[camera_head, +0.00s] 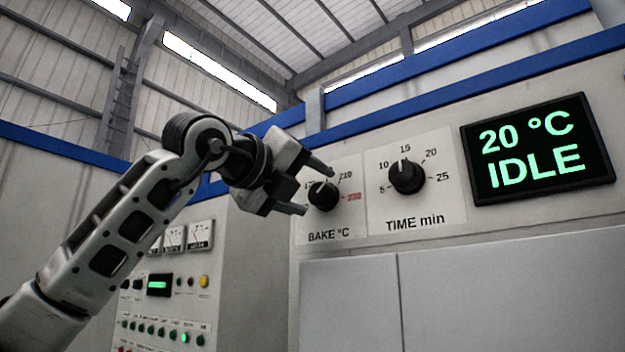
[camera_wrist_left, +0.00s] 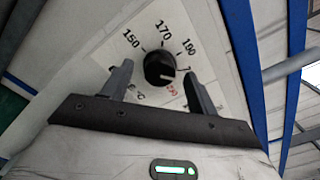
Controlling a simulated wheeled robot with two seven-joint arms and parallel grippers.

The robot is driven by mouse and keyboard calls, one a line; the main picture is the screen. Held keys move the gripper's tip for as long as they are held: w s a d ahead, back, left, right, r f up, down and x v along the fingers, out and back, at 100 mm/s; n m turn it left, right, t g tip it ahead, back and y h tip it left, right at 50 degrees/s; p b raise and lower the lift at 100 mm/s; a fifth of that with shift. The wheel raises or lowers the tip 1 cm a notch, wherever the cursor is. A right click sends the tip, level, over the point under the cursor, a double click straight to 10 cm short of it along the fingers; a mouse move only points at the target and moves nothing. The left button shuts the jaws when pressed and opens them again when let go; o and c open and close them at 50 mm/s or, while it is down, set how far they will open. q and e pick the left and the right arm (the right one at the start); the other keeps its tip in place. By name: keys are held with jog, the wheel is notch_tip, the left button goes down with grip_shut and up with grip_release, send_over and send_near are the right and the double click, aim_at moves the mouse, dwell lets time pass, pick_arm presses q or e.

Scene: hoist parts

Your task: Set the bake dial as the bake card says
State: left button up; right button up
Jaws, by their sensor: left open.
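The bake dial (camera_head: 323,196) is a round black knob on a white panel marked BAKE °C. It also shows in the left wrist view (camera_wrist_left: 158,67), with 150, 170 and 190 readable around it and a red 230 partly seen. One finger hides part of the scale. The bake card and my right gripper are not in view.
The time dial (camera_head: 406,176), marked TIME min, is just right of the bake dial and points near 15. A display (camera_head: 538,149) reads 20 °C IDLE. A lower cabinet with gauges, buttons and lamps (camera_head: 165,285) stands behind my left arm.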

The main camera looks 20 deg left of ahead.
pick_arm(q)
jog(key=shift+x, duration=0.85)
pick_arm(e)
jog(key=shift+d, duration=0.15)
pick_arm(q)
jog(key=c, duration=1)
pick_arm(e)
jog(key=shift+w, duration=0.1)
